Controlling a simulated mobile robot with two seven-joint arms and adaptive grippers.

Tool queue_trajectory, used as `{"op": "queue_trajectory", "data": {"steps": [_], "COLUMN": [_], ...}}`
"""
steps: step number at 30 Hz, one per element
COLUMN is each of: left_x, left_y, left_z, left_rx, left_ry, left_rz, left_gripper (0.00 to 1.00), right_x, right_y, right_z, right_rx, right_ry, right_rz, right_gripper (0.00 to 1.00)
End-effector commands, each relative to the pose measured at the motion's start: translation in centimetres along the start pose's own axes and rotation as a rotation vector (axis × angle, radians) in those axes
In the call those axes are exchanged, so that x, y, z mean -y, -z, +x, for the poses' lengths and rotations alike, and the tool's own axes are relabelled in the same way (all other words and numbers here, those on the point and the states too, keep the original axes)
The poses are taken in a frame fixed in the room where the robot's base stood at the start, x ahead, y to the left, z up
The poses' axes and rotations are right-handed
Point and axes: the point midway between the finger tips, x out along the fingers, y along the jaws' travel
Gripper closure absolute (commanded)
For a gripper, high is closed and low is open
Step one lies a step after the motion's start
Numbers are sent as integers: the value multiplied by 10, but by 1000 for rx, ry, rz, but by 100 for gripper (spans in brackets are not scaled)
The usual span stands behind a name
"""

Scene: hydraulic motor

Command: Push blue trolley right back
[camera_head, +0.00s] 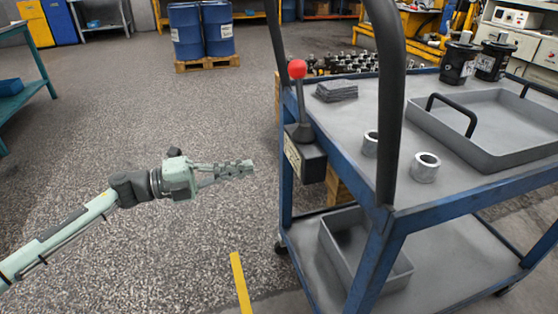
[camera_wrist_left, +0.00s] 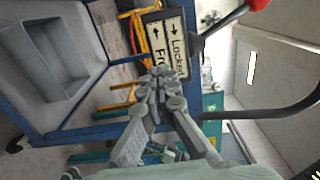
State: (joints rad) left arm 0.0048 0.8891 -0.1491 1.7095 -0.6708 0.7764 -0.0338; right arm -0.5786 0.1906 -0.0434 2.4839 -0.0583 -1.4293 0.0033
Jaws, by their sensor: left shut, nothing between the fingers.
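The blue trolley (camera_head: 378,262) stands at the right of the head view, with a grey top, a lower shelf and a tall black push handle (camera_head: 391,105). A lever with a red knob (camera_head: 297,69) rises from a dark box (camera_head: 307,160) on its near left side. My left gripper (camera_head: 250,168) is shut and empty, left of this box, with a gap visible in the head view. In the left wrist view the gripper (camera_wrist_left: 164,76) appears below the label plate (camera_wrist_left: 168,42), which reads "Locked" and a partly hidden "Fr…". My right gripper is not in view.
The trolley carries a grey tray (camera_head: 480,158), metal rings (camera_head: 425,168), black canisters (camera_head: 459,63) and a stack of plates (camera_head: 337,90). A lower bin (camera_head: 330,245) sits beneath. Blue barrels (camera_head: 186,32) stand on a pallet behind. The floor left of the trolley is clear.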

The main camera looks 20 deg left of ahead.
Motion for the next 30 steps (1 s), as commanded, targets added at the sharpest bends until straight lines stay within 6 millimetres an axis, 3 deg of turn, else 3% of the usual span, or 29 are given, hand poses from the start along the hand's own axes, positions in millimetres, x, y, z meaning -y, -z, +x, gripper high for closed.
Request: {"op": "queue_trajectory", "data": {"steps": [6, 12, 30], "left_x": [3, 1, 0], "left_y": [0, -1, 0], "left_z": [47, 74, 85], "left_rx": [0, 1, 1], "left_ry": [4, 2, 0], "left_rz": [1, -1, -1], "left_gripper": [100, 100, 100], "right_x": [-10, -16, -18], "right_y": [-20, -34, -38], "right_z": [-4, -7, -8], "right_rx": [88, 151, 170], "right_ry": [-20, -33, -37], "right_rz": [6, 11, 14], "right_gripper": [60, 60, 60]}}
